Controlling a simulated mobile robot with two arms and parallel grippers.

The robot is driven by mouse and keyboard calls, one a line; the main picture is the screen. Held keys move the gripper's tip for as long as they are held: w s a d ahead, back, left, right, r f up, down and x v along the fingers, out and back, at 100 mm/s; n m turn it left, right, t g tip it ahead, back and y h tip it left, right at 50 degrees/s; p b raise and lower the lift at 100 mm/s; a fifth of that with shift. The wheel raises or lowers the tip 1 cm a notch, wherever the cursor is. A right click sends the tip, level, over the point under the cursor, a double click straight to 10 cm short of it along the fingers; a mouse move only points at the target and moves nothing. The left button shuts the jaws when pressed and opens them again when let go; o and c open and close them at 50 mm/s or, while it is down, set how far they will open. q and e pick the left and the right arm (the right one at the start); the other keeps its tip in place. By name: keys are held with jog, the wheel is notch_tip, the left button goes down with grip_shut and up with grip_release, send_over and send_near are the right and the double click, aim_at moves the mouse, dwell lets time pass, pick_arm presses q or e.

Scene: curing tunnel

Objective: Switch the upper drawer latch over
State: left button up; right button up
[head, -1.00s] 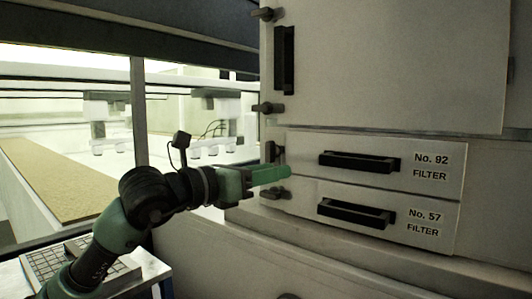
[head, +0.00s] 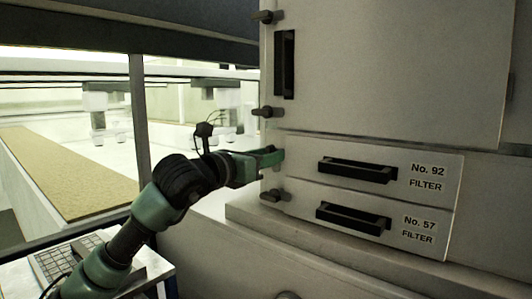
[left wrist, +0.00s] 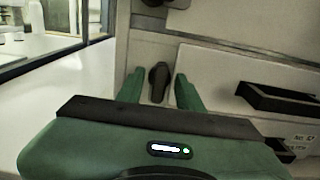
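The upper drawer (head: 300,150) is a pale panel labelled No. 92 FILTER, with a black bar handle (head: 357,170). My left gripper (head: 272,158) is at its left edge and hides the upper drawer latch in the head view. In the left wrist view the dark latch (left wrist: 158,80) shows upright between the two green fingers of the left gripper (left wrist: 160,92). The fingers are open, with a gap on each side of the latch. Whether the fingertips reach past its front I cannot tell. My right gripper is not in view.
The lower drawer No. 57 (head: 300,205) has its own latch (head: 275,195) just below my gripper. The large door (head: 400,65) above has latches (head: 268,112) on its left edge. A ledge (head: 320,240) runs below the drawers. Window framing (head: 141,130) stands left.

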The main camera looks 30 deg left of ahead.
pick_arm(q)
grip_shut()
jog(key=n+b, duration=0.5)
jog(key=n, duration=0.4)
jog(key=n+b, duration=0.4)
jog(key=n, duration=0.5)
jog(key=shift+a+f+b, duration=0.1)
jog(key=shift+a+b, duration=0.1)
jog(key=shift+b, duration=0.15)
dwell(0.4)
grip_release()
